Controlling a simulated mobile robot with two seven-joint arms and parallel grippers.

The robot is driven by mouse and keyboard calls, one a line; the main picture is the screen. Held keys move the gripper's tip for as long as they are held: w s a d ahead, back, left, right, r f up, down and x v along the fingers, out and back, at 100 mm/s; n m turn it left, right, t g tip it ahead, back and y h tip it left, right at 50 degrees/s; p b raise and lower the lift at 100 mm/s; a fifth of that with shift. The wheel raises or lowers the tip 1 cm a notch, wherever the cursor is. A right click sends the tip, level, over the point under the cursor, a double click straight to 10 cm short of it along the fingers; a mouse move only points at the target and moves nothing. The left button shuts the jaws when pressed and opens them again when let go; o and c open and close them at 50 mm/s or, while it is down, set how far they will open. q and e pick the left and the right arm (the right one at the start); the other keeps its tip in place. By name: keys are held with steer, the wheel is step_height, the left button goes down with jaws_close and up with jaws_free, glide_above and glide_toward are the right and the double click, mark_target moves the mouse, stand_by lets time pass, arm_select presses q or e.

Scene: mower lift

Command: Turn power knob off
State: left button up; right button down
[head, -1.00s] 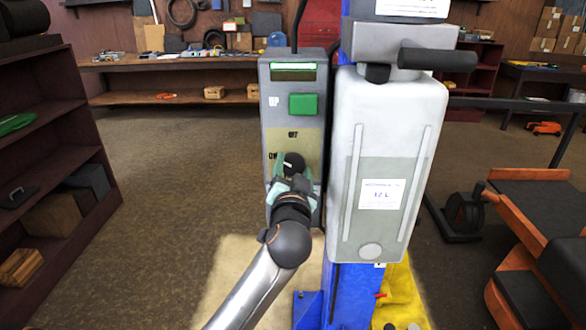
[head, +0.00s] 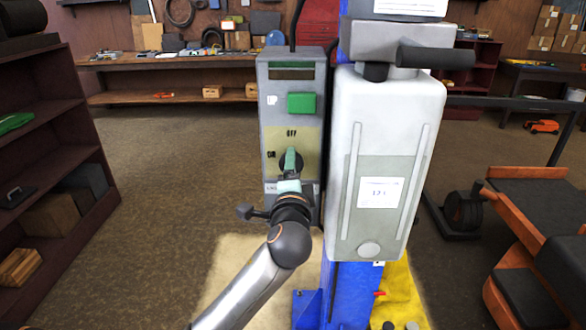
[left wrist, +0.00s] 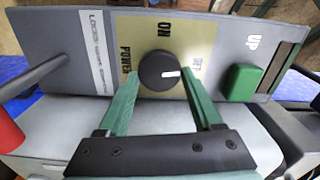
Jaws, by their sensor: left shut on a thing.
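The black round power knob (left wrist: 157,66) is on the grey control box (head: 272,108), inside a yellowish label panel. My left gripper (left wrist: 160,75) has its green fingers on either side of the knob and is shut on it. In the left wrist view the knob's white mark points right, toward the partly hidden OFF label (left wrist: 197,65); the ON label (left wrist: 165,30) is above the knob. In the head view the gripper and arm partly hide the knob. My right gripper is not in view.
A green UP button (head: 301,103) sits above the knob. A blue lift column (head: 352,296) with a large grey-white tank (head: 378,225) stands right of the box. A dark shelf (head: 50,130) is at the left, and orange equipment (head: 520,225) at the right. Open floor lies left of the box.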

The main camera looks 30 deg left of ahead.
arm_select(q)
steer(key=shift+m, duration=0.8)
steer(key=o, duration=1.4)
steer(key=shift+b+v, duration=1)
steer(key=shift+v, duration=5.25)
steer(key=shift+a, duration=0.1)
steer(key=shift+s+f, duration=0.1)
